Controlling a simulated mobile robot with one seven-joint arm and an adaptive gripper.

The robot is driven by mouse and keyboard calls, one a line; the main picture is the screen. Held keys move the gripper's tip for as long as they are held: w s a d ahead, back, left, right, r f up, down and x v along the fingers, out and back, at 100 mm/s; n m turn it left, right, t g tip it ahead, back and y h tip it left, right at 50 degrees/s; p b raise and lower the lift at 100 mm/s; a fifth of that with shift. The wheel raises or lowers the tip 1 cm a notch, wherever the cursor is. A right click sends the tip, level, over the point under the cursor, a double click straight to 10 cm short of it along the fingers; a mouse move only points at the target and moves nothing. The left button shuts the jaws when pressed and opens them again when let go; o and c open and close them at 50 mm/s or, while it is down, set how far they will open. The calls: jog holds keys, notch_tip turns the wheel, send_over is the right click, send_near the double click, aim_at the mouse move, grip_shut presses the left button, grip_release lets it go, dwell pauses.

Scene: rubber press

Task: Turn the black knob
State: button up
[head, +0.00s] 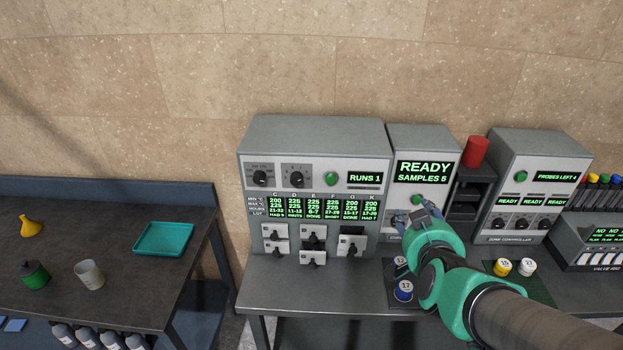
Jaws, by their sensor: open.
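Several black knobs are in the head view, and I cannot tell which one the task means. Two black knobs, a left one (260,177) and a right one (297,178), sit on the upper panel of the large grey machine (315,135). More dark knobs (524,224) are in a row on the zone controller (520,150) at right. My gripper (413,214) is open and seemingly empty, in front of the lower part of the "READY SAMPLES 5" unit (423,140). It appears apart from all the knobs. My arm hides part of the bench below.
Green buttons (330,178) are on the machines. A red cylinder (475,151) stands on a black rack. The bench's front left (290,295) is clear.

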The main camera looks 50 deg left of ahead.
jog(key=s+a+f+n+y+p, duration=0.1)
jog(key=s+a, duration=0.3)
jog(key=a, duration=0.3)
jog(key=s+a+f+n+y+p, duration=0.1)
jog(key=s+a+y, duration=0.15)
jog(key=a, duration=0.45)
jog(key=n+t+y+p, duration=0.2)
send_near(296, 182)
jog(key=v, duration=0.5)
jog(key=shift+s+d+r+h, duration=0.15)
jog(key=shift+r+h, duration=0.1)
jog(key=shift+r, duration=0.2)
jog(key=shift+p+x, duration=0.45)
jog(key=shift+x, duration=6.5)
jog(key=shift+f, duration=0.2)
jog(key=c, duration=1.1)
jog(key=shift+s, duration=0.1)
jog(key=shift+c, duration=0.2)
